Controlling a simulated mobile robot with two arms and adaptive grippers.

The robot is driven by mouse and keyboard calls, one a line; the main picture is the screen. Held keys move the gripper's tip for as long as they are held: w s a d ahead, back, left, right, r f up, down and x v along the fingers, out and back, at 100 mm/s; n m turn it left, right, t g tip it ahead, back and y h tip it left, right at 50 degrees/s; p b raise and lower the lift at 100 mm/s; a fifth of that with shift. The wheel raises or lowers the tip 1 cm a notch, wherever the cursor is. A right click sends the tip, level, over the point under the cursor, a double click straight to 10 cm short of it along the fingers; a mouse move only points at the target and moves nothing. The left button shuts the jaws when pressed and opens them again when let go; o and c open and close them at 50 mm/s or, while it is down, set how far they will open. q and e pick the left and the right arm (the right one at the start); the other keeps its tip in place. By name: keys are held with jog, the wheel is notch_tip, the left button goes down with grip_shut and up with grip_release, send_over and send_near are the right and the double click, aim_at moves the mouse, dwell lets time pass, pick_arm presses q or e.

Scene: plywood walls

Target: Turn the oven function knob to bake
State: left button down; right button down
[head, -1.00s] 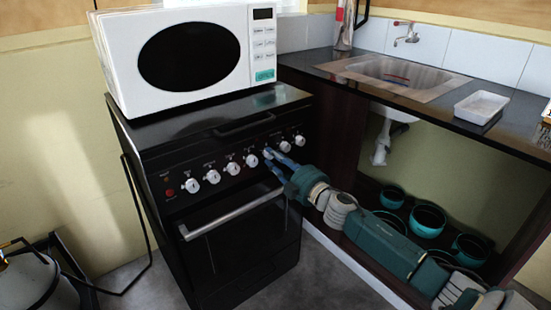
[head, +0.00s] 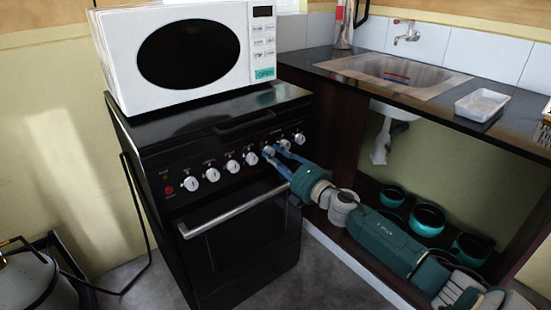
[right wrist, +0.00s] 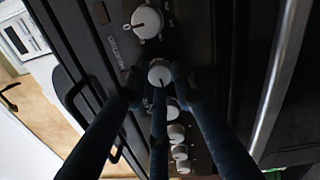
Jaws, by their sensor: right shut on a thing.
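The black oven (head: 240,240) has a row of white knobs along its front panel. My right gripper (head: 274,151) is at the right part of this row. Its blue fingers are shut on one white knob (head: 267,151), the third from the right. In the right wrist view this knob (right wrist: 160,72) sits between the fingertips (right wrist: 158,84), with a dark pointer line on its face. My left gripper is not in view.
Neighbouring knobs (head: 251,158) stand close on both sides of my fingers. The oven door handle (head: 232,212) runs below. A white microwave (head: 205,100) stands on top. A counter with a sink (head: 390,80) is to the right, with teal pots (head: 427,219) beneath.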

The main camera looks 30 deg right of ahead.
jog(key=n, duration=0.2)
jog(key=shift+f+n, duration=0.1)
jog(key=shift+n, duration=0.2)
jog(key=shift+n+b, duration=0.3)
jog(key=shift+n, duration=0.8)
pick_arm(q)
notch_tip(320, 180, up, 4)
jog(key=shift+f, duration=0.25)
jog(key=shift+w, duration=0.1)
pick_arm(e)
jog(key=c, duration=1.4)
grip_release()
jog(key=shift+c, duration=0.2)
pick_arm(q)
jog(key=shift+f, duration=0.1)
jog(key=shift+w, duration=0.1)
pick_arm(e)
jog(key=shift+s, duration=0.1)
jog(key=s+d, duration=0.1)
jog(key=s, duration=1)
jog(key=shift+s+f, duration=0.2)
jog(key=shift+s, duration=0.2)
jog(key=shift+d, duration=0.1)
